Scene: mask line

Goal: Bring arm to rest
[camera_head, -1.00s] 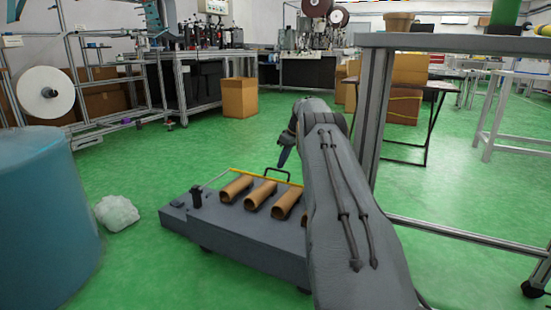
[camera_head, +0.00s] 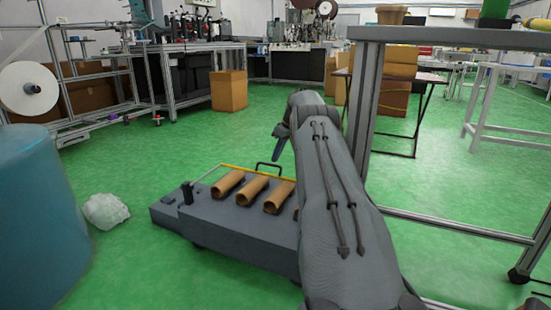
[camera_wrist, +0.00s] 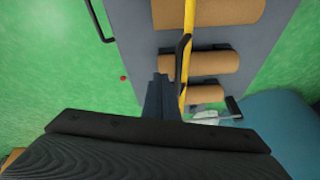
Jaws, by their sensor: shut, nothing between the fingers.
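My gripper (camera_head: 280,143) hangs at the end of my arm, over the far edge of a low grey platform. In the head view its tip is small and partly hidden by my arm. In the wrist view my gripper (camera_wrist: 158,95) shows narrow dark fingers together, with nothing held. They point down beside the platform's yellow bar (camera_wrist: 188,45).
The low grey platform (camera_head: 225,225) bears brown tubes (camera_head: 251,190). A blue drum (camera_head: 35,220) stands at the left, with a crumpled white bag (camera_head: 106,211) beside it. A metal-framed table (camera_head: 362,100) stands close at the right. Green floor (camera_head: 190,148) lies open beyond the platform.

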